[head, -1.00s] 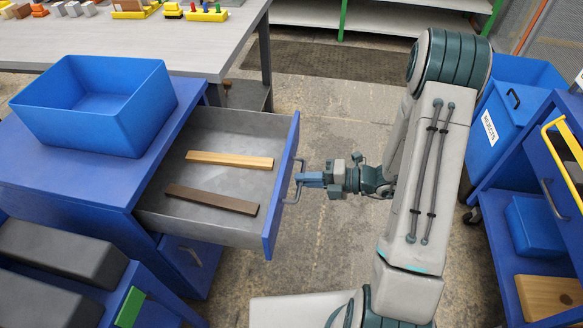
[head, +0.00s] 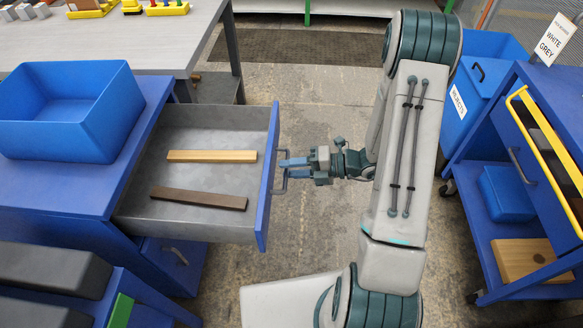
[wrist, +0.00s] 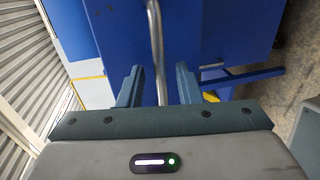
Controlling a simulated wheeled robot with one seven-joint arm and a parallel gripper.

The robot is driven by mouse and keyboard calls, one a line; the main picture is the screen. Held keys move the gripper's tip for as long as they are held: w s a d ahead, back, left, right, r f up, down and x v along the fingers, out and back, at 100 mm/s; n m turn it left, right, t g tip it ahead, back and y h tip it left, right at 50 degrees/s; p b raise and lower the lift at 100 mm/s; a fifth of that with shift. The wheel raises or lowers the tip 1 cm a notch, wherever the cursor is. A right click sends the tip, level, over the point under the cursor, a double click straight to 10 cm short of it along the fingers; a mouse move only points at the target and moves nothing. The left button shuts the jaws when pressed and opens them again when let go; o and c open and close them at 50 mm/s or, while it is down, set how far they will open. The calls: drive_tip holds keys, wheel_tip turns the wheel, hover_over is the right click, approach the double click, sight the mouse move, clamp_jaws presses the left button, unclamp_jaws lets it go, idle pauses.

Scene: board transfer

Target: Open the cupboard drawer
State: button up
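The cupboard drawer (head: 200,220) is pulled well out of the blue cupboard (head: 60,185) in the head view. Its grey interior holds a light wooden board (head: 212,156) and a dark brown board (head: 198,198). The drawer's blue front (head: 267,185) carries a metal bar handle (head: 283,183). My gripper (head: 284,162) is at this handle. In the wrist view, the handle (wrist: 156,45) runs between my gripper's two fingers (wrist: 159,86), with a gap on both sides. The gripper is open around the handle and holds nothing.
A blue bin (head: 70,115) stands on the cupboard top. A grey worktable (head: 150,45) is behind it. On the right is a blue trolley (head: 520,290) with a yellow rail (head: 550,135) and boards. Bare floor (head: 330,235) lies between the drawer and trolley.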

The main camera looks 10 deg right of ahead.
drive_tip(key=shift+d, duration=0.15)
drive_tip(key=p+v, duration=0.1)
drive_tip(key=v, duration=1.2)
drive_tip(key=shift+d, duration=0.25)
drive_tip(key=shift+s, duration=0.1)
drive_tip(key=s+a+r+m+h+p, duration=0.2)
drive_tip(key=s+r+m+h+p, duration=0.1)
drive_tip(key=r+m, duration=0.6)
drive_tip(key=s+a+r+m+h+p, duration=0.2)
drive_tip(key=s+r+m+h+p, duration=0.2)
drive_tip(key=r+m+h, duration=0.3)
drive_tip(key=s+a+r+m+h+p, duration=0.3)
drive_tip(key=s+r+m+h+p, duration=0.1)
drive_tip(key=r+m, duration=0.9)
drive_tip(key=m+h+p, duration=0.1)
drive_tip(key=m, duration=0.3)
drive_tip(key=shift+r+m+g+p, duration=0.25)
drive_tip(key=shift+m+g+p, duration=0.05)
drive_tip(key=shift+g+p, duration=0.1)
drive_tip(key=shift+a, duration=0.15)
